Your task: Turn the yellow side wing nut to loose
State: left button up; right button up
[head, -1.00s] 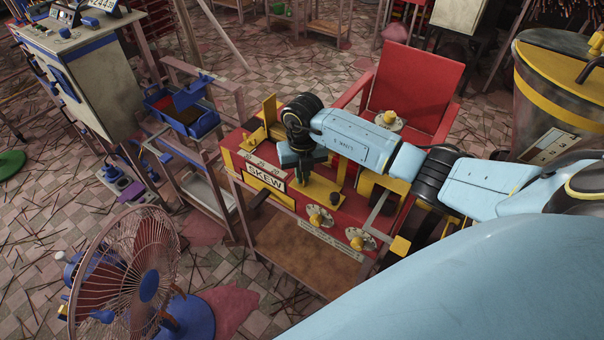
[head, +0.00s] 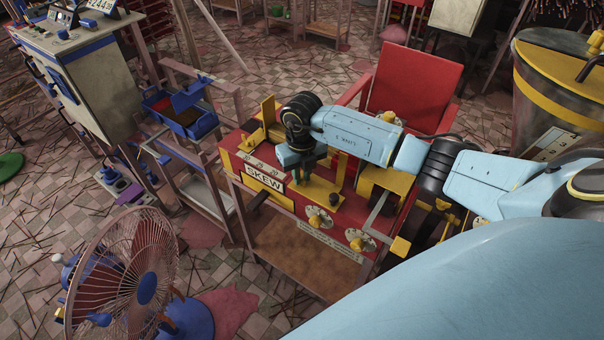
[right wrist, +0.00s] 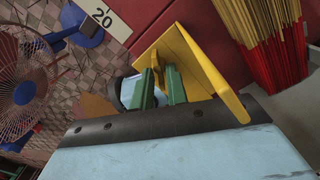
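The yellow side wing nut (right wrist: 157,64) shows small in the right wrist view, in front of a bent yellow plate (right wrist: 205,72). The two green fingers of my right gripper (right wrist: 161,86) lie on either side of it. Whether they press on it cannot be told. In the head view my right gripper (head: 305,175) points down over the red and yellow extruder marked SKEW (head: 264,179). There my arm and wrist hide the wing nut. My left gripper is not in view.
Round dials with yellow knobs (head: 357,242) line the extruder's near side. A red chair-like panel (head: 415,85) stands behind it. A fan (head: 125,270) stands at the lower left. Yellow and red incense sticks (right wrist: 262,40) stand close to the gripper in the right wrist view.

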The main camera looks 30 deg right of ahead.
aim_at(302, 177)
jog(key=shift+o, duration=1.1)
notch_tip(302, 177, up, 13)
jog(key=shift+r, duration=0.15)
jog(key=shift+s, duration=0.1)
